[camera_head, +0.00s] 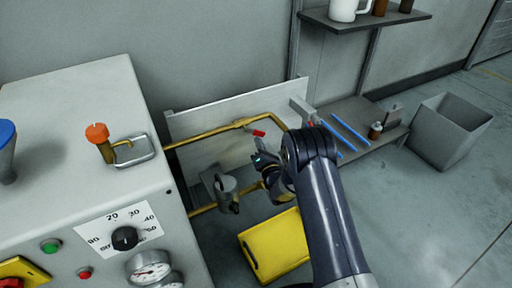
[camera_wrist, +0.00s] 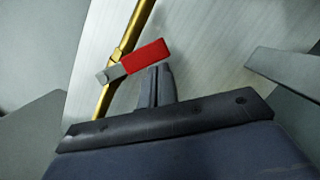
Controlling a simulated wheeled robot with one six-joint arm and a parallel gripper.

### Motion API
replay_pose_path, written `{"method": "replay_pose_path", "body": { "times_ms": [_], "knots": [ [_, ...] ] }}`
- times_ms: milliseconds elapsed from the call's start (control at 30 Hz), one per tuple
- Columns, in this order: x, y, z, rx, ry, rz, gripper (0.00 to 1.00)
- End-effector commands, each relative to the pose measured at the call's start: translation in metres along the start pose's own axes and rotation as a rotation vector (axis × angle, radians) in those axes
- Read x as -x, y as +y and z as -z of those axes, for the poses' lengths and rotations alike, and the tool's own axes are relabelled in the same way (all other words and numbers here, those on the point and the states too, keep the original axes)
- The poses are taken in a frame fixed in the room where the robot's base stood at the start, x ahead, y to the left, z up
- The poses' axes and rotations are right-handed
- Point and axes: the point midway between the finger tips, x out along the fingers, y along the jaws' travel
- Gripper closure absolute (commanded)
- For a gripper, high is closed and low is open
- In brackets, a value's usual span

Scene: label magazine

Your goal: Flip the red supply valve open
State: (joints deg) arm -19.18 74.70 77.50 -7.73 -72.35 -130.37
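The supply valve's red handle (camera_head: 258,133) sits on a yellow pipe (camera_head: 205,136) in front of a pale back panel. In the wrist view the red handle (camera_wrist: 145,57) lies crosswise to the yellow pipe (camera_wrist: 129,38), with a grey metal end at its left. My gripper (camera_head: 258,153) is just below the handle in the head view. In the wrist view my gripper's two fingers (camera_wrist: 158,70) are together with nothing visible between them. Their tips are close to the underside of the red part; I cannot tell whether they touch it.
A grey control cabinet (camera_head: 75,110) with gauges and a dial stands at left. A grey cylindrical fitting (camera_head: 228,190) and a yellow box (camera_head: 274,247) are below the pipe. A low shelf with blue rods (camera_head: 350,131) and an open grey bin (camera_head: 452,128) are at right.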

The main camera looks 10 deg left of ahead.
Motion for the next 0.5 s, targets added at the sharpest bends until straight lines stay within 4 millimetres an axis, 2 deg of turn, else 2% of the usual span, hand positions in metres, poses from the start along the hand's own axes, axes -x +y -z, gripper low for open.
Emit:
{"method": "replay_pose_path", "body": {
  "times_ms": [500],
  "knots": [
    [-0.003, -0.003, -0.014, -0.003, -0.001, 0.002, 1.00]
  ]
}}
